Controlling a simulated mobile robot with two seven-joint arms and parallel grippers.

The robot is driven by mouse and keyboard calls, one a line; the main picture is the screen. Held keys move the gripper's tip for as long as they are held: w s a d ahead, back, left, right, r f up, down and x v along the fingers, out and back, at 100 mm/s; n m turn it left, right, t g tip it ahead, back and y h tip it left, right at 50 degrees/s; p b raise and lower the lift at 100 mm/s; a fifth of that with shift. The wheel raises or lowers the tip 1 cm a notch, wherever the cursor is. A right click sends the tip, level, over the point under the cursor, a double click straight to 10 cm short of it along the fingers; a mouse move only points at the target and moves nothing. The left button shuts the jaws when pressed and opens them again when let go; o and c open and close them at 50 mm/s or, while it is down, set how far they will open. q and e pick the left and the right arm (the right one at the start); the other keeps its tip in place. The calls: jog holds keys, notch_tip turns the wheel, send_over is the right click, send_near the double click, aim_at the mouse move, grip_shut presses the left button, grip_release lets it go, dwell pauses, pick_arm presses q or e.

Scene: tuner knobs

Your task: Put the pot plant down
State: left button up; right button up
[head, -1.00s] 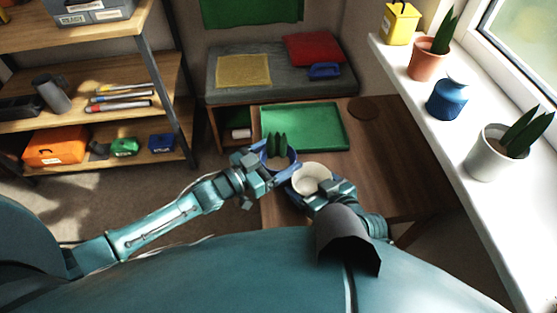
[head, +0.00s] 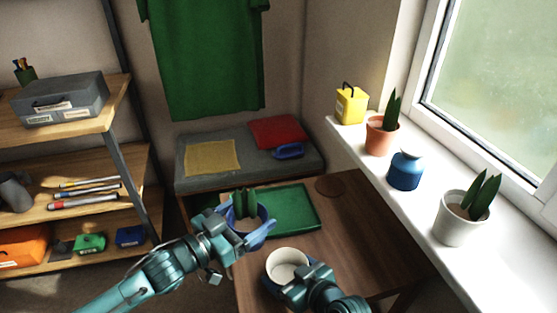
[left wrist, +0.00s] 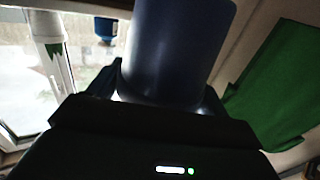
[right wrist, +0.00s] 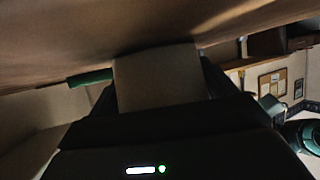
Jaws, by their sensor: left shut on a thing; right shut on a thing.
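The pot plant is a blue pot (head: 249,225) with dark green upright leaves (head: 245,203). My left gripper (head: 243,229) is shut on this pot, which appears in front of the near left part of the green tray (head: 298,208). I cannot tell how high it is above the table. The pot also fills the upper middle of the left wrist view (left wrist: 178,50). A cream-white, round, empty-looking pot (head: 288,261) is at the near table edge, with my right gripper (head: 288,280) shut on it. Its pale wall shows in the right wrist view (right wrist: 158,78).
A wooden shelf (head: 75,215) stands at left.

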pick_arm(q)
notch_tip(320, 180, down, 10)
jog(key=shift+r, duration=0.1)
dwell(0.4)
jog(key=o, duration=1)
jog(key=shift+f, duration=0.25)
jog(key=shift+c, duration=0.2)
jog(key=o, duration=0.4)
jog(key=shift+r, duration=0.1)
